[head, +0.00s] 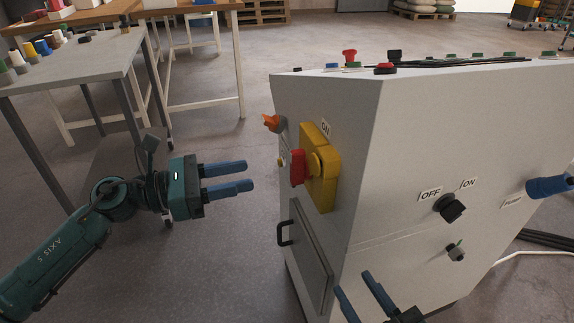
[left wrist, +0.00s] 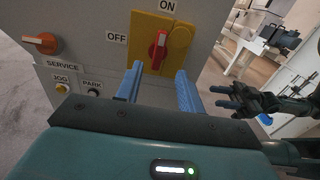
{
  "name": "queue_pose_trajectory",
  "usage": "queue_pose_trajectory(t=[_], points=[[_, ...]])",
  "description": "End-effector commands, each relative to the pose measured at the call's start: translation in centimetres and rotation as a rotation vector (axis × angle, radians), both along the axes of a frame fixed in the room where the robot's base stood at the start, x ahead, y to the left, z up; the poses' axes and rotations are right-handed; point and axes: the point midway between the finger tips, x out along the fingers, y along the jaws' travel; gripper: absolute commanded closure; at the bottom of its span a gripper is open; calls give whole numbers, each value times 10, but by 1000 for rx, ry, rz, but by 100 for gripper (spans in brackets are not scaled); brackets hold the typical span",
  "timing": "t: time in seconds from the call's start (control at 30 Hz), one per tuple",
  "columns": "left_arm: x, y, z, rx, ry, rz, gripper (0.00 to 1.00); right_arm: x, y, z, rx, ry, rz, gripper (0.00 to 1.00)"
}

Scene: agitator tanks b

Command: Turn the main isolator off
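The main isolator is a red rotary handle (head: 298,168) on a yellow plate (head: 322,192) on the cabinet's left face. In the left wrist view the red handle (left wrist: 158,46) stands roughly upright, towards the ON label (left wrist: 167,6); the OFF label (left wrist: 117,38) is to its left. My left gripper (head: 250,176) is open and empty, left of the handle and apart from it; its blue fingers (left wrist: 157,76) point at the plate in the left wrist view. My right gripper (head: 354,284) is open and empty, low near the cabinet's front corner.
An orange service knob (head: 271,122) sits beyond the isolator, and a door handle (head: 284,234) is below. The cabinet's (head: 440,130) other face carries a black OFF/ON switch (head: 449,207) and a blue connector (head: 549,187). A grey table (head: 80,62) stands left; floor between is clear.

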Motion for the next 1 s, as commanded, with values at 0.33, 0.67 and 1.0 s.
queue_pose_trajectory(t=[0.33,0.67,1.0], points=[[22,-68,2,-5,0,-1,62,0,-1,0,-2,18,-5,64],[30,-91,0,-4,3,2,62,1,-1,0,-2,19,-6,64],[30,-92,0,-4,3,1,71,1,-2,0,-3,20,-7,64]])
